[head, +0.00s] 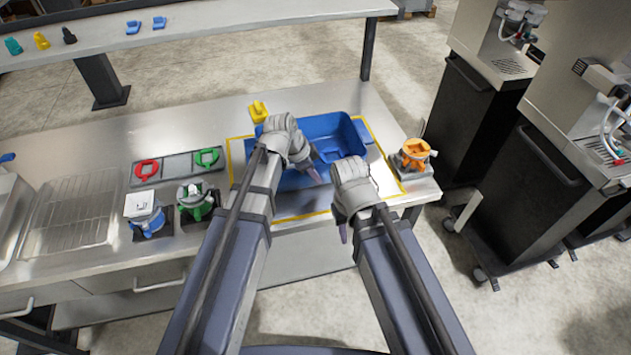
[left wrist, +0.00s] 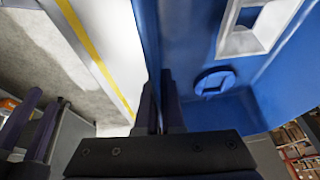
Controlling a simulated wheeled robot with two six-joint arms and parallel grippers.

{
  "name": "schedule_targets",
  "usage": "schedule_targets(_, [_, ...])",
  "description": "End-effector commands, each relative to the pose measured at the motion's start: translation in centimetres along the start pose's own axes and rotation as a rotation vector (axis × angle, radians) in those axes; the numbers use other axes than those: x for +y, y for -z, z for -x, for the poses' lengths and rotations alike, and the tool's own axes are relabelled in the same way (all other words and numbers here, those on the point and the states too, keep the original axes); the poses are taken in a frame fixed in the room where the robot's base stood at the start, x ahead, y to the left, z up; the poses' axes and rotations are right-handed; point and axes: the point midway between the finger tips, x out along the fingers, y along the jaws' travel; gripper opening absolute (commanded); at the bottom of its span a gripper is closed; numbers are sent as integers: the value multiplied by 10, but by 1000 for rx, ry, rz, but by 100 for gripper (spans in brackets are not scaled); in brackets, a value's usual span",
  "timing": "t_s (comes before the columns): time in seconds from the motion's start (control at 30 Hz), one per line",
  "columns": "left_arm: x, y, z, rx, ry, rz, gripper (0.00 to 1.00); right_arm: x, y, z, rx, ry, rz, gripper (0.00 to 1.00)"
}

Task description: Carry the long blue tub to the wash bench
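The long blue tub (head: 345,128) stands on the steel bench inside a yellow outline, partly hidden by my left arm. My left gripper (head: 316,174) is at the tub's near side. In the left wrist view its fingers (left wrist: 160,105) are close together with the tub's blue wall (left wrist: 150,35) between them, one finger on each side. My right gripper (head: 343,234) points down in front of the bench's near edge, apart from the tub. Its two fingers show spread at the left of the left wrist view (left wrist: 33,125). I cannot tell which surface is the wash bench.
An orange-topped device (head: 414,152) stands right of the tub; a yellow piece (head: 258,111) lies behind it. Blue (head: 146,219) and green (head: 196,200) devices, a tray with rings (head: 177,166) and a wire rack (head: 70,217) are left.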

Motion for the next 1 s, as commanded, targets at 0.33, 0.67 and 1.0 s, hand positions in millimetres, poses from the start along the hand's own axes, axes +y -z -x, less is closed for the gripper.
schedule_targets(0.33, [0, -2, -5, 1, 1, -1, 0, 0, 0, -5, 0, 0, 0, 35])
schedule_targets(0.67, [1, -3, -7, 0, 0, 0, 30, -1, 0, -7, 0, 0, 0, 35])
schedule_targets(1.0, [0, -2, -6, 0, 0, 0, 35, -1, 0, -6, 0, 0, 0, 35])
